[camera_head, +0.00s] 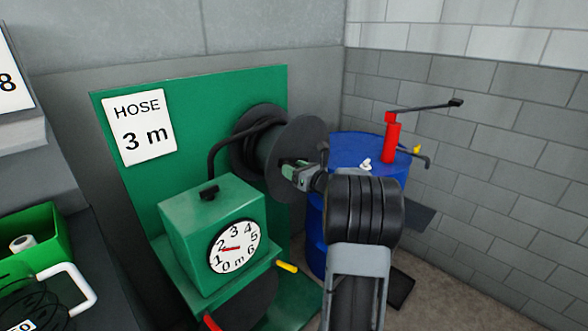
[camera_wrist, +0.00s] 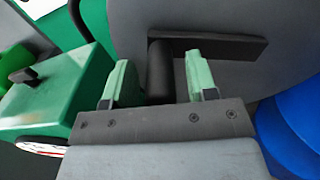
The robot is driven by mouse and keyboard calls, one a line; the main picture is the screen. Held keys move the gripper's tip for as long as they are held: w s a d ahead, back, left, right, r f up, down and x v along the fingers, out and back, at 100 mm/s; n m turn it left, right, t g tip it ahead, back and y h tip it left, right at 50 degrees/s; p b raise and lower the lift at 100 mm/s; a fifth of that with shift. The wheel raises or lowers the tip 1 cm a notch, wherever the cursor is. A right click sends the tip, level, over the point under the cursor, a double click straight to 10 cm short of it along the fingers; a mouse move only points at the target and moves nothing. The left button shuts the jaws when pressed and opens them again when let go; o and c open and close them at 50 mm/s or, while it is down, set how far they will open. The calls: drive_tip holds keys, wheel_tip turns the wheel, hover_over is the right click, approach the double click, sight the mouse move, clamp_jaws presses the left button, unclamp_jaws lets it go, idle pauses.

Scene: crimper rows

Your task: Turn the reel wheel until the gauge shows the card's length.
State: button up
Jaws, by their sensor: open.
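The card (camera_head: 139,128) on the green panel reads "HOSE 3 m". The gauge (camera_head: 234,247) is a white dial on the front of a green box (camera_head: 212,215). Its red needle points left, between 1 and 2, seemingly nearer 2. The dark reel wheel (camera_head: 290,150) stands right of the card; its grey face (camera_wrist: 275,75) fills much of the wrist view. A dark bar (camera_wrist: 225,48) with a dark knob (camera_wrist: 159,70) is on that face. My gripper (camera_wrist: 158,80) is open, its green fingers on either side of the knob, with gaps visible. In the head view my gripper (camera_head: 296,172) is at the wheel's face.
A blue drum (camera_head: 355,150) with a red pump (camera_head: 392,137) and long lever stands close right of the reel. A green bin (camera_head: 30,245) is at lower left. Block walls close the corner behind.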

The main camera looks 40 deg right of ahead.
drive_tip(key=shift+w, duration=0.15)
clamp_jaws()
idle(0.5)
